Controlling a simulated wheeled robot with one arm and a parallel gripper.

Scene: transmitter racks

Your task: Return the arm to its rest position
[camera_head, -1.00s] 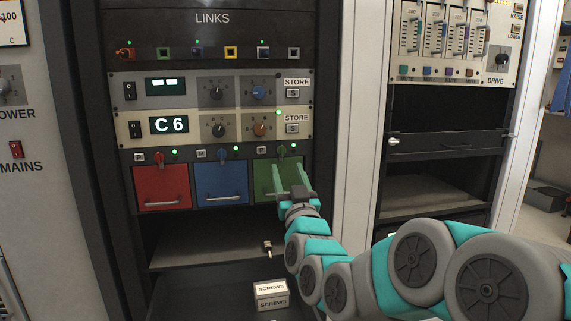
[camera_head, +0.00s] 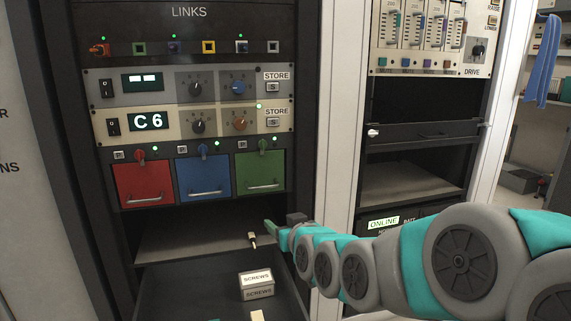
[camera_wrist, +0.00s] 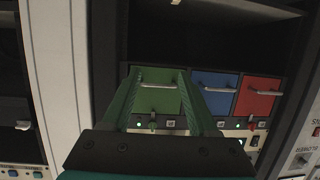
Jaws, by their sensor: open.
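My gripper (camera_head: 277,228) is at the end of my grey and teal arm, below and right of the green drawer (camera_head: 261,174) in the head view. In the wrist view, which looks at the rack upside down, its two green fingers (camera_wrist: 160,74) are spread apart with nothing held between them. The green drawer (camera_wrist: 158,98) shows beyond them, apart from the fingertips. The arm reaches in from the lower right and hides part of the rack's lower right side.
A red drawer (camera_head: 143,184) and a blue drawer (camera_head: 203,177) sit left of the green one. Below are a dark shelf (camera_head: 190,236) and an open tray area holding a screws box (camera_head: 256,285). A white rack post (camera_head: 338,110) stands right of my gripper.

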